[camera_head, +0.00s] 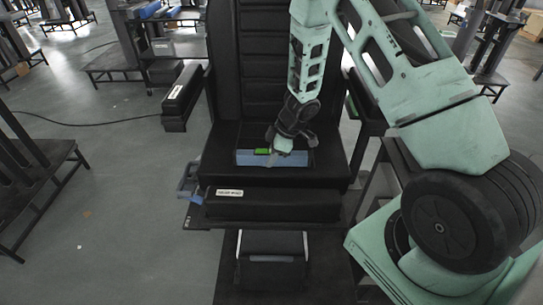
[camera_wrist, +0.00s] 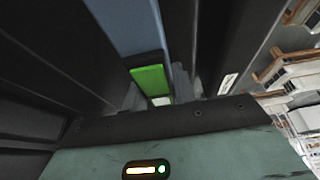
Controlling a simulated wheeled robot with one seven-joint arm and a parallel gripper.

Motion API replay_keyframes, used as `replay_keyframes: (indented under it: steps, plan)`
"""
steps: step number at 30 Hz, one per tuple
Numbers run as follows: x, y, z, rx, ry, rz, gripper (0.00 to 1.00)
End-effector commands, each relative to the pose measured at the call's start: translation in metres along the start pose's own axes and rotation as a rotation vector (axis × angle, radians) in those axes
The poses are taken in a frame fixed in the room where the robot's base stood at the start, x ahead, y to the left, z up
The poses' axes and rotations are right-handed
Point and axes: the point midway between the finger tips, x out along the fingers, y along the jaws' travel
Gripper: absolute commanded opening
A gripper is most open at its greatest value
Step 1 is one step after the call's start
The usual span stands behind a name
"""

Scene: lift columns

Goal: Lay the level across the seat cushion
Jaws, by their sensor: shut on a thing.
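The level is a long blue-grey bar (camera_head: 246,158) with a bright green block at its middle. It lies left to right over the black seat cushion (camera_head: 218,165); I cannot tell whether it touches it. In the wrist view the blue bar (camera_wrist: 143,28) runs upward from a dark section with the green block. My gripper (camera_head: 281,148) is shut on the level near the green block. In the wrist view the fingers (camera_wrist: 160,97) stand on either side of it. The bar's nearer part is hidden by my gripper body.
The tall black backrest (camera_head: 262,60) rises behind the seat. A black armrest (camera_head: 182,98) stands at the left, and another (camera_head: 367,105) at the right beside my arm. A labelled black front block (camera_head: 275,205) lies before the seat. Open floor (camera_head: 90,190) is at the left.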

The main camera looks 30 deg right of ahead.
Motion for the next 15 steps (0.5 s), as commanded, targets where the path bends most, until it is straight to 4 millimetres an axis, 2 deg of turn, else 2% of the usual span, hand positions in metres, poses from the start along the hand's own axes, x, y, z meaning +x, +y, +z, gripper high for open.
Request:
replay_keyframes:
  steps: [3,4,6,15]
  plan:
    - [0.0029,-0.0001,0.0012,0.0,0.0,-0.001,0.0]
    - [0.0023,-0.0001,0.001,0.0,0.0,-0.001,0.35]
    - [0.0022,-0.0001,0.001,0.0,0.0,0.0,0.49]
    - [0.0,0.0001,-0.0001,0.0,0.0,0.0,0.49]
